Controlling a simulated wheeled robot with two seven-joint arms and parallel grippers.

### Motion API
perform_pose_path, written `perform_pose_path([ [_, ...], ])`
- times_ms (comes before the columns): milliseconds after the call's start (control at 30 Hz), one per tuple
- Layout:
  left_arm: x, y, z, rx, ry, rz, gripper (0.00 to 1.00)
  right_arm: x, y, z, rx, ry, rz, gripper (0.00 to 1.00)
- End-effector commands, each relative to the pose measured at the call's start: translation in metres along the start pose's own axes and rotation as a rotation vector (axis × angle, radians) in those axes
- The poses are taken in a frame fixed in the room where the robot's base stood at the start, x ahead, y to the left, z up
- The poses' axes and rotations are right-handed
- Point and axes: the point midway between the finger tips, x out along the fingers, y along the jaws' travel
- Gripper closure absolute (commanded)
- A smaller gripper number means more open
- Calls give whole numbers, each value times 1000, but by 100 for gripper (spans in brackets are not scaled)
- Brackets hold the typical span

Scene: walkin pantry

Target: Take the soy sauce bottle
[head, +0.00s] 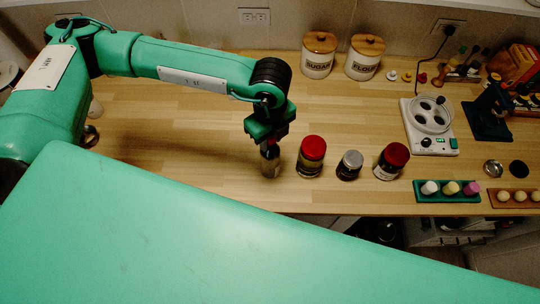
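My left gripper (268,141) comes down from above onto a dark, slim bottle (270,160) on the wooden counter. The bottle stands upright at the left end of a row of jars. It looks like the soy sauce bottle, but its label is too small to read. Its top is hidden by the gripper, and the fingers are too dark and small to show whether they are closed on it. My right gripper is not in view.
To the bottle's right stand a red-lidded jar (312,158), a grey-lidded jar (349,165) and another red-lidded jar (391,161). Sugar (318,62) and flour (364,64) canisters stand behind. A white appliance (430,128) is farther right. The counter (170,150) is mostly clear at left.

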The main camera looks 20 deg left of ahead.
Motion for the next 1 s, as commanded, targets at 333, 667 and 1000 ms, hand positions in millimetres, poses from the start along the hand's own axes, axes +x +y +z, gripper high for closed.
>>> perform_pose_path([
  [333,0,0,0,-1,0,0,100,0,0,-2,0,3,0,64],
  [667,0,0,0,-1,-1,0,100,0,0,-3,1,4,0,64],
  [1000,0,0,0,-1,-1,1,100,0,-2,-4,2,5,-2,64],
])
